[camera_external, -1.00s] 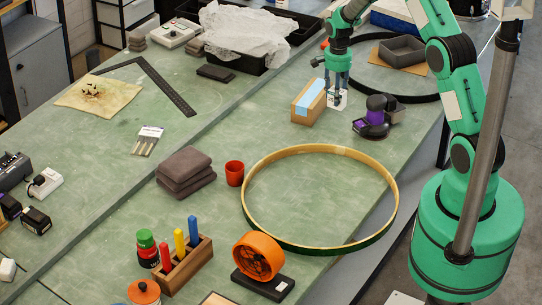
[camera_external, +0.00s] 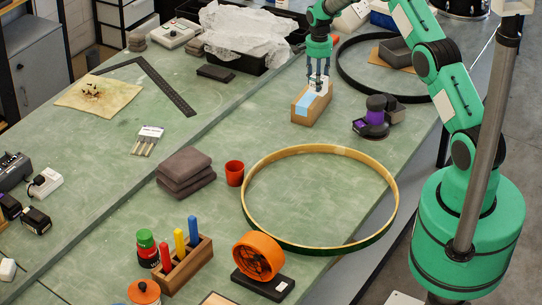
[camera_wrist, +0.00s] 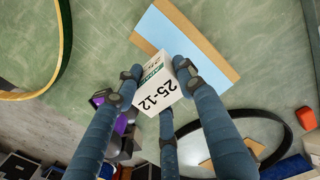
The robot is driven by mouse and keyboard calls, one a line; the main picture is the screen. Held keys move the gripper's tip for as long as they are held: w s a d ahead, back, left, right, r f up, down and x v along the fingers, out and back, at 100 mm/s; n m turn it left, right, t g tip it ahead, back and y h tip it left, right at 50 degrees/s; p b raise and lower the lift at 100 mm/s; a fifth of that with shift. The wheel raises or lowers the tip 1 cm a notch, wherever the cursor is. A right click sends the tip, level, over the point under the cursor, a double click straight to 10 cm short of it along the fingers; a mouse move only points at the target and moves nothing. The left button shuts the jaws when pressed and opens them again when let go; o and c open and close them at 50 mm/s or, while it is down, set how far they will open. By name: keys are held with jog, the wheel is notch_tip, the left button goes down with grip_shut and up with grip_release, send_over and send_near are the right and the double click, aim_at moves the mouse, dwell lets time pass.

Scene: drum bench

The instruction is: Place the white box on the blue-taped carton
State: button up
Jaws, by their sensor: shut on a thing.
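The carton (camera_external: 314,111) is a tan block with a light blue tape strip on top, lying on the green bench; it also shows in the wrist view (camera_wrist: 213,56). The small white box (camera_wrist: 157,84), printed "25-12", is held between the fingers of my gripper (camera_wrist: 155,76). In the external view my gripper (camera_external: 319,86) points down over the carton's far right end, and the fingers largely hide the box. In the wrist view the box overlaps the carton's edge. I cannot tell whether the box touches the carton.
A purple-and-black tool (camera_external: 373,119) stands right of the carton. A black ring (camera_external: 345,72) and a grey tray (camera_external: 396,52) lie behind it. A large wooden hoop (camera_external: 392,190) lies in front. A black bin (camera_external: 262,60) with plastic wrap is behind left.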

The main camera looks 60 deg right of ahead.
jog(key=shift+w+d, duration=0.5)
jog(key=shift+w, duration=0.35)
jog(key=shift+f, duration=0.1)
jog(key=shift+f+p, duration=0.3)
jog(key=shift+f, duration=1.4)
jog(key=shift+f, duration=0.2)
jog(key=o, duration=1.2)
jog(key=shift+r, duration=0.15)
notch_tip(320, 180, up, 12)
jog(key=shift+r+b, duration=0.1)
jog(key=shift+b, duration=0.4)
